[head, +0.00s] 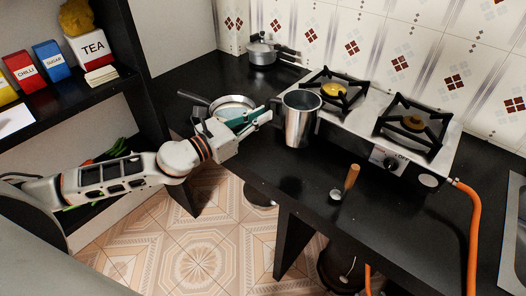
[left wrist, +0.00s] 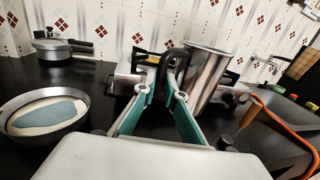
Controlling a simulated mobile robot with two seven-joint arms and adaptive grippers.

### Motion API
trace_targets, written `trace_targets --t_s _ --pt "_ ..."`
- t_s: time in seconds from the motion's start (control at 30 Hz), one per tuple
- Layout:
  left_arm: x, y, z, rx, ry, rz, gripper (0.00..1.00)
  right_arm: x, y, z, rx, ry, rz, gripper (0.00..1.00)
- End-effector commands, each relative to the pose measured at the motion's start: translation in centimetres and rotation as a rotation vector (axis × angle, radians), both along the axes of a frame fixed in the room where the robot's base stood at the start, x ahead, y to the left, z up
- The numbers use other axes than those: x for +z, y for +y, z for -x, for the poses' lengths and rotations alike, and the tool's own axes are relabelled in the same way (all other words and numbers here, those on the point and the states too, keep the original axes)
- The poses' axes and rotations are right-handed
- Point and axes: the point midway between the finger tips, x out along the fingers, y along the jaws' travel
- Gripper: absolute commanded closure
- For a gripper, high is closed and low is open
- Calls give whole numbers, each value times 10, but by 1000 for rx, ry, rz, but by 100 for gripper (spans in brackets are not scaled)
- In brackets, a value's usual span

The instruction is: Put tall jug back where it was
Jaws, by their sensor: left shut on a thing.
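The tall jug (head: 301,124) is a shiny metal cup-like vessel, upright at the front left of the stove. I cannot tell whether its base touches the counter. My left gripper (head: 267,116) reaches in from the left and is shut on the jug's dark handle. In the left wrist view the fingers (left wrist: 167,88) close around the handle, with the jug (left wrist: 207,75) just to their right. My right gripper is not in view.
A two-burner stove (head: 371,131) stands behind and right of the jug. A frying pan (head: 231,105) lies left, partly behind my gripper. A pressure cooker (head: 262,54) stands at the back. A wooden-handled tool (head: 350,180) is in front; the counter (head: 262,170) there is mostly clear.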

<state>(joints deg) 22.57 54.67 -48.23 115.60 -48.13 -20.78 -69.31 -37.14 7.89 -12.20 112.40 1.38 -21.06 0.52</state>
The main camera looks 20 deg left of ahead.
Motion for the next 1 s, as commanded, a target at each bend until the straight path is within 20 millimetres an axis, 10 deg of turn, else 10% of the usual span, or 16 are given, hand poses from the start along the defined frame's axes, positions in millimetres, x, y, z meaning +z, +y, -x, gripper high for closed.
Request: trace_targets --t_s 0.23,1.0 --pt "-55 0 0 2 2 2 100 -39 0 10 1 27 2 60" --pt "-107 0 -1 1 -5 2 100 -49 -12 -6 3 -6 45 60"
